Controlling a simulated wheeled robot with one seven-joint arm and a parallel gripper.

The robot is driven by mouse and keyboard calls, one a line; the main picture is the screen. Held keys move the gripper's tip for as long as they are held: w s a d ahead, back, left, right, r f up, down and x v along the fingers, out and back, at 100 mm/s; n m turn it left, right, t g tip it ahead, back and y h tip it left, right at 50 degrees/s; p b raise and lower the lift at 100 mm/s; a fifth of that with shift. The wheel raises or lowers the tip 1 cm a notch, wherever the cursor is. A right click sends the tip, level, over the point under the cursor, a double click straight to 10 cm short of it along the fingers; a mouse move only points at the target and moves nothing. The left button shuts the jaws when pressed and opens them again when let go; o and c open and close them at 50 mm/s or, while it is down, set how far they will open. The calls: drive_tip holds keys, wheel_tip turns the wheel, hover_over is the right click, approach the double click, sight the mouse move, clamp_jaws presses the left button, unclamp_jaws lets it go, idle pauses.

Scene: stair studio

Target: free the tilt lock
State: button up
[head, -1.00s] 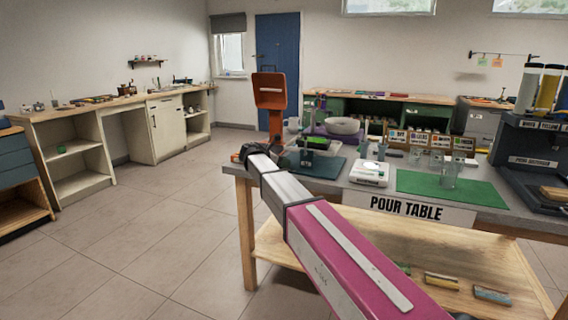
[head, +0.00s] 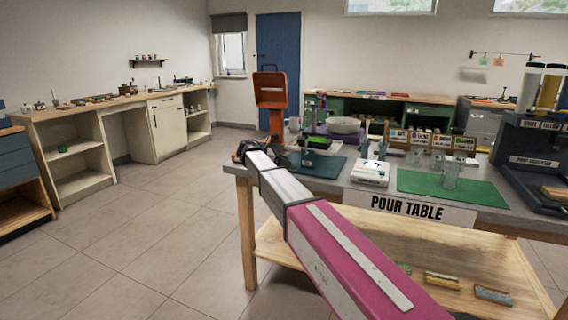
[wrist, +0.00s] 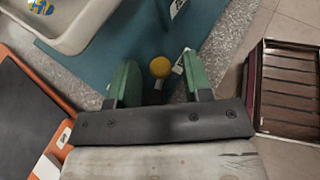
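In the wrist view, a round yellow knob (wrist: 160,67) shows over the teal mat, in the gap between the green fingers of my gripper (wrist: 160,78). The fingers stand apart, one on each side of the knob, with visible space around it. I cannot tell how deep the knob sits between them. No label shows that it is the tilt lock. A small pale tag lies by the right finger. In the head view, my arm reaches to the left end of the pour table (head: 440,212); the knob cannot be made out there.
A pale tray (wrist: 75,20) with blue and yellow bits is close by at upper left in the wrist view. A dark slatted box (wrist: 288,90) is at right. On the table are a white device (head: 370,173), a green mat (head: 435,185) and clear cups (head: 450,172).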

drive_tip(key=shift+a, duration=0.1)
drive_tip(key=v, duration=1)
drive_tip(key=shift+a+r, duration=0.25)
